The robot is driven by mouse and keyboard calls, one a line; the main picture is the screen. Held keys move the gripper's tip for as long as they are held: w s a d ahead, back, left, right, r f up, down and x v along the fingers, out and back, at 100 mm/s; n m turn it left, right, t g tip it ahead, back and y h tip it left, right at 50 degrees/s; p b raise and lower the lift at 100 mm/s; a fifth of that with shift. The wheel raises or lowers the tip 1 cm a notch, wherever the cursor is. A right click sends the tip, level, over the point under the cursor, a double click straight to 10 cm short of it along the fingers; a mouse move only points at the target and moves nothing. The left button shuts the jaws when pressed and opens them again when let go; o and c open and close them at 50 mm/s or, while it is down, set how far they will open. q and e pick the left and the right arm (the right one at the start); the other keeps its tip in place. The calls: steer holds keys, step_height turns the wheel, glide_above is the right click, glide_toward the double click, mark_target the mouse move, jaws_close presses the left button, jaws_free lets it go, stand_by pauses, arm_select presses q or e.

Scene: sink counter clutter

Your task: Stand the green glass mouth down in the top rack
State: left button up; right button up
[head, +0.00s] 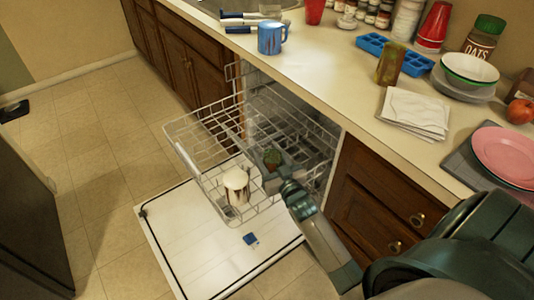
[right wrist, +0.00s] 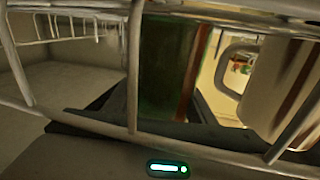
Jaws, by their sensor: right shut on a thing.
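My right gripper (head: 272,166) reaches in over the pulled-out top rack (head: 190,160) and is shut on the green glass (head: 273,158). The glass is small and partly hidden by the gripper in the head view. In the right wrist view the dark green glass (right wrist: 165,70) stands about upright between the fingers, behind the rack's wires. I cannot tell which way its mouth faces. My left gripper is not in view.
The open dishwasher door (head: 190,250) lies below the rack, with a small blue item (head: 250,239) on it. The counter (head: 320,70) holds a blue mug (head: 272,37), blue ice tray (head: 395,52), napkins (head: 414,112), bowl (head: 470,68) and pink plate (head: 505,157). The rack's left part looks empty.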

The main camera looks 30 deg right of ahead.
steer(key=o, duration=1.3)
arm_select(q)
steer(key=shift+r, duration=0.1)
arm_select(e)
steer(key=shift+s+f, duration=0.1)
steer(key=shift+s, duration=0.15)
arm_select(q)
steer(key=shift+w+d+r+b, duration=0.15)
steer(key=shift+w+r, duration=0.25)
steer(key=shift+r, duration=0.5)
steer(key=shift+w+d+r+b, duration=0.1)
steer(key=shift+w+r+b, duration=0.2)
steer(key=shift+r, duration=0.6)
arm_select(e)
steer(key=shift+s+a, duration=0.35)
steer(key=shift+s, duration=2.45)
steer(key=shift+s+a, duration=0.3)
steer(key=shift+s, duration=2.55)
steer(key=shift+s+a, duration=0.35)
steer(key=shift+s, duration=2.45)
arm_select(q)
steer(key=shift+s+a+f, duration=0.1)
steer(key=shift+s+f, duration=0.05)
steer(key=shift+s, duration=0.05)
